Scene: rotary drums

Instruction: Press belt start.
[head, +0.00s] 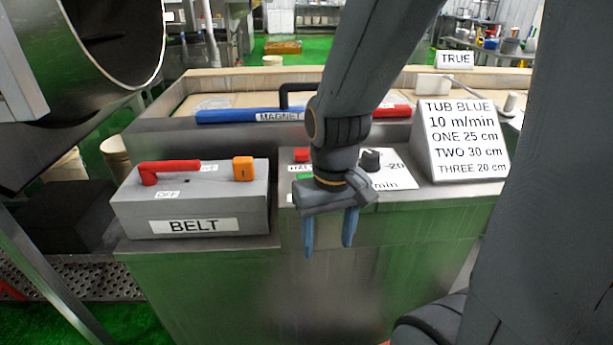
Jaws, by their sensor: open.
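My gripper (329,238) points down with two blue fingers apart and nothing between them. It hangs in front of the control panel in the head view. A green button (304,176) shows just left of my wrist, partly hidden by it. A red button (301,155) sits behind the green one, beside a partly covered label. A black knob (371,159) stands to the right on a white plate. The grey BELT box (192,208) is left of my gripper. It carries a red lever (170,168) lying sideways and an orange block (243,168).
A white sign (462,138) with printed values stands right of the knob. A blue MAGNET bar (250,116) with a dark handle lies behind the panel. A large drum (120,40) is at upper left. Free room lies in front of the metal cabinet (330,290).

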